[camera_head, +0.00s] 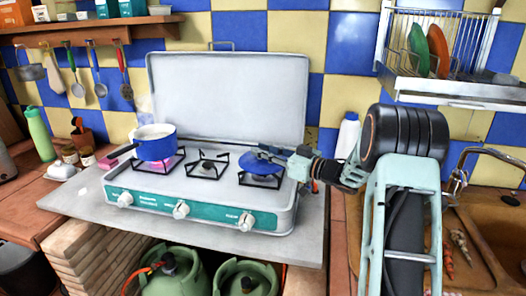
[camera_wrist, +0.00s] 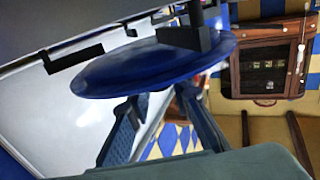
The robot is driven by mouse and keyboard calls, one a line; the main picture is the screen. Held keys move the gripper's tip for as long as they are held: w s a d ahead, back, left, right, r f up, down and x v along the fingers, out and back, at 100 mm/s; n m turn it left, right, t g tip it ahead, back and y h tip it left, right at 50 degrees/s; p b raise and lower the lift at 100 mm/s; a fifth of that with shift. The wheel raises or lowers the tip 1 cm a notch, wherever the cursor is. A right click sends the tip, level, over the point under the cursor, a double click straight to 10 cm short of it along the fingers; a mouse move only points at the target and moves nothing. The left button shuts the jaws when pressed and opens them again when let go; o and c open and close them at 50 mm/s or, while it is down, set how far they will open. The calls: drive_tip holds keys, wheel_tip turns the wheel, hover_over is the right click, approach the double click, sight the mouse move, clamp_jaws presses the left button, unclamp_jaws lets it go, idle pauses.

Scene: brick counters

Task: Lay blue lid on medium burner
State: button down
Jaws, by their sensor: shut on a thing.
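The blue lid (camera_head: 256,163) is over the right burner (camera_head: 261,179) of the stove, slightly tilted. My gripper (camera_head: 287,158) reaches in from the right and is shut on the lid at its right side. In the wrist view the lid (camera_wrist: 130,72) is a blue disc just beyond my fingertips (camera_wrist: 157,98), with a black block-shaped part against it. The exact grip point is unclear, and I cannot tell whether the lid touches the burner grate. The small middle burner (camera_head: 207,166) is bare. A blue pot (camera_head: 155,146) stands on the left burner.
The stove's raised grey cover (camera_head: 228,95) stands behind the burners. Knobs line the teal front panel (camera_head: 165,202). A white bottle (camera_head: 347,136) stands right of the stove, behind my arm. A dish rack (camera_head: 440,60) hangs above right. Green gas cylinders (camera_head: 246,279) stand below.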

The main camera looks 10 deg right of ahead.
drive_tip(key=shift+f, duration=0.3)
drive_tip(key=c, duration=1.7)
unclamp_jaws()
drive_tip(key=shift+c, duration=0.2)
drive_tip(key=shift+s+d+r, duration=0.1)
drive_tip(key=shift+d+r, duration=0.05)
drive_tip(key=shift+r, duration=0.25)
drive_tip(key=v, duration=1.1)
drive_tip(key=shift+s+d, duration=0.2)
drive_tip(key=shift+s, duration=0.05)
